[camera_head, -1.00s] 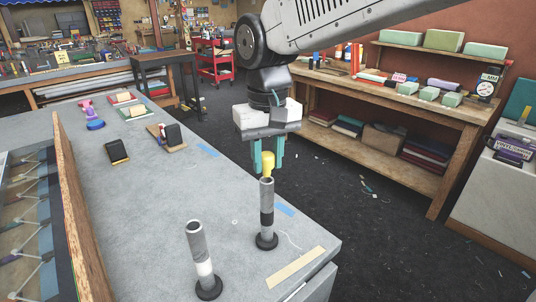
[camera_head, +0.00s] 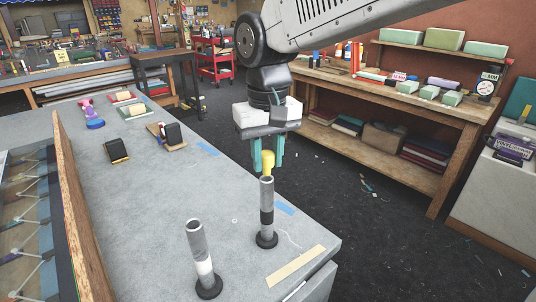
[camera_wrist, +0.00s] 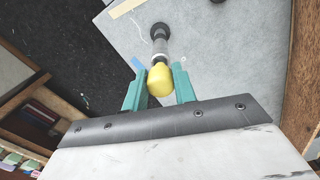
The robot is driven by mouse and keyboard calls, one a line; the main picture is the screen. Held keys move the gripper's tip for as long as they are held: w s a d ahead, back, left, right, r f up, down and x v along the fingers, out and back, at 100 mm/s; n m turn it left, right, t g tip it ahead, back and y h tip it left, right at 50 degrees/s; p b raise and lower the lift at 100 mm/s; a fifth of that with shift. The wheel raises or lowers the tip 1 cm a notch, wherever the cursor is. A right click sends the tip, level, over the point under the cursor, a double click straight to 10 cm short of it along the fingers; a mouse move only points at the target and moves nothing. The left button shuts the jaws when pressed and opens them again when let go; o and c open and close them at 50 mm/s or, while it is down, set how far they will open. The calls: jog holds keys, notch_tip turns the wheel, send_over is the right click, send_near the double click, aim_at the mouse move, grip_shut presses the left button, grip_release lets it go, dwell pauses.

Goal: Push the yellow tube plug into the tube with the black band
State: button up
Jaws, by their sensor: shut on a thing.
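The yellow tube plug (camera_head: 267,162) is between the teal fingers of my gripper (camera_head: 268,160), which is shut on it. In the head view the plug sits right above the top of the grey tube with the black band (camera_head: 267,213), which stands upright in a round black base. In the wrist view the yellow plug (camera_wrist: 161,79) lies between the fingertips (camera_wrist: 160,84) and hides the tube's mouth. The banded tube (camera_wrist: 160,45) runs away behind it. I cannot tell how far the plug is inside the tube.
A second grey tube with a white band (camera_head: 202,262) stands to the left on the grey table (camera_head: 170,210). A wooden board (camera_head: 80,215) edges the table's left side. Small brushes and blocks lie farther back. The floor is to the right.

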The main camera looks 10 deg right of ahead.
aim_at(267, 166)
jog(key=shift+f, duration=1.65)
jog(key=o, duration=1)
jog(key=shift+r, duration=0.15)
notch_tip(267, 166, up, 8)
jog(key=shift+f, duration=0.2)
jog(key=s+d+f+m, duration=0.1)
jog(key=s+d+f, duration=0.1)
jog(key=s+d, duration=0.4)
jog(key=s+d+f+m+t, duration=0.1)
jog(key=s+d+f, duration=0.2)
jog(key=s+d, duration=0.3)
jog(key=s+d+f+m, duration=0.1)
jog(key=s+d+f, duration=0.1)
jog(key=s+d, duration=0.5)
jog(key=shift+s+d+f, duration=0.1)
jog(key=shift+d+f, duration=0.15)
jog(key=shift+d, duration=0.65)
